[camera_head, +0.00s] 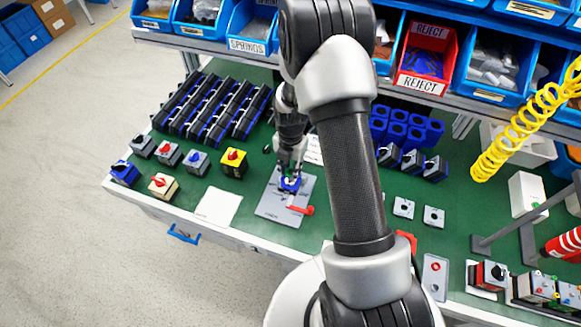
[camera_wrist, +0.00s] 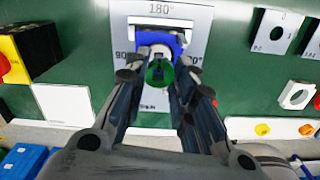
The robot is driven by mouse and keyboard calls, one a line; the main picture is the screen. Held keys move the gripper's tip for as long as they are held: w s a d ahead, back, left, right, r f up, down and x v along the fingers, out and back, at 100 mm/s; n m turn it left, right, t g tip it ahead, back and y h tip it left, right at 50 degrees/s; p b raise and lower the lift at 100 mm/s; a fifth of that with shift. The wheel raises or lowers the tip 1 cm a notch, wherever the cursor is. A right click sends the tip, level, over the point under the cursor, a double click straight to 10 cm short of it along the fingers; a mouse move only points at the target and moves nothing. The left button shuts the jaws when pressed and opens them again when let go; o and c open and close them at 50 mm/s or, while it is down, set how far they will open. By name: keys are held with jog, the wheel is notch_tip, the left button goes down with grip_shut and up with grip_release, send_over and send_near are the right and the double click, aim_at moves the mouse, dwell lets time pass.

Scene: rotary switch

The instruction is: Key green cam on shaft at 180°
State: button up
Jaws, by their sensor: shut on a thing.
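The green cam (camera_wrist: 159,72) is a small round disc between my fingertips in the wrist view. My gripper (camera_wrist: 160,78) is shut on it, over the blue switch body (camera_wrist: 143,38). In the head view my gripper (camera_head: 290,170) is right above the blue body (camera_head: 291,184), and the cam is hardly visible there.
A red-handled part (camera_head: 301,210) lies at the plate's near right. A yellow switch box (camera_head: 233,161) and a white sheet (camera_head: 218,206) are to the left. Square plates with holes (camera_head: 403,207) lie to the right. Blue bins (camera_head: 250,27) line the back.

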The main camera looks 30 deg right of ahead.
jog(key=shift+f, duration=0.25)
jog(key=shift+o, duration=1.2)
jog(key=o, duration=0.5)
jog(key=shift+r, duration=0.15)
notch_tip(320, 180, up, 12)
jog(key=shift+f, duration=0.1)
